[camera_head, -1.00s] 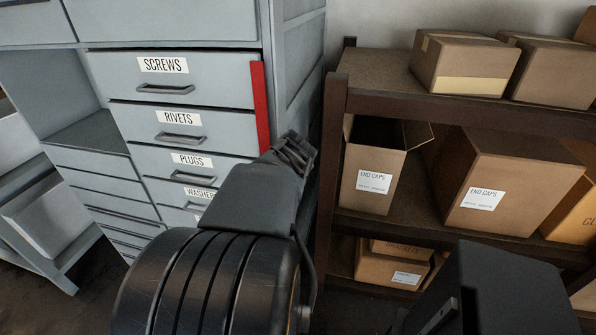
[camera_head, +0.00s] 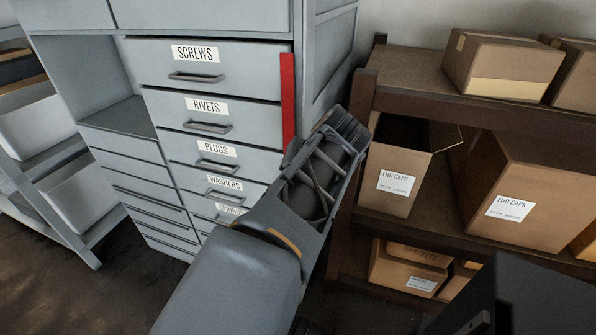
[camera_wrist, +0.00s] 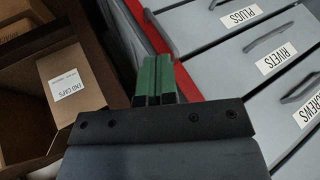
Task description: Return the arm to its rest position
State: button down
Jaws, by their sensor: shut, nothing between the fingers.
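My arm (camera_head: 240,275) reaches up from the bottom of the head view, in front of the gap between a grey drawer cabinet and a brown shelf. My gripper fingers (camera_wrist: 155,80) show in the wrist view as two green fingers side by side, shut with nothing between them. They point toward a red strip on the cabinet's edge; I cannot tell the distance. In the head view the fingertips cannot be made out.
The grey cabinet (camera_head: 215,65) has drawers labelled SCREWS, RIVETS, PLUGS and WASHERS, with a red strip (camera_head: 288,100) along its right edge. The brown shelf (camera_head: 425,75) on the right holds cardboard boxes, among them an END CAPS box (camera_head: 400,195). Dark floor (camera_head: 60,270) shows at lower left.

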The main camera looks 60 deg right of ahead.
jog(key=shift+s+a+r, duration=0.1)
jog(key=shift+a+r, duration=0.1)
jog(key=shift+r, duration=0.1)
dwell(0.5)
jog(key=w+a+r+n+t+y+p, duration=0.2)
jog(key=w+a+r+n+t+y, duration=0.2)
jog(key=w+a+r+n+y, duration=0.45)
jog(key=w+a+f+n+g+p, duration=0.2)
jog(key=a+g, duration=0.1)
jog(key=a, duration=0.4)
jog(key=w+a+f+n+g+p, duration=0.2)
jog(key=w+a+g, duration=0.1)
jog(key=a, duration=0.4)
notch_tip(320, 180, down, 8)
jog(key=s+a+n+g+h+p, duration=0.1)
jog(key=a+h+p, duration=0.1)
jog(key=h, duration=0.3)
jog(key=shift+s+n+p, duration=0.25)
jog(key=shift+n+p, duration=0.1)
jog(key=shift+p, duration=0.2)
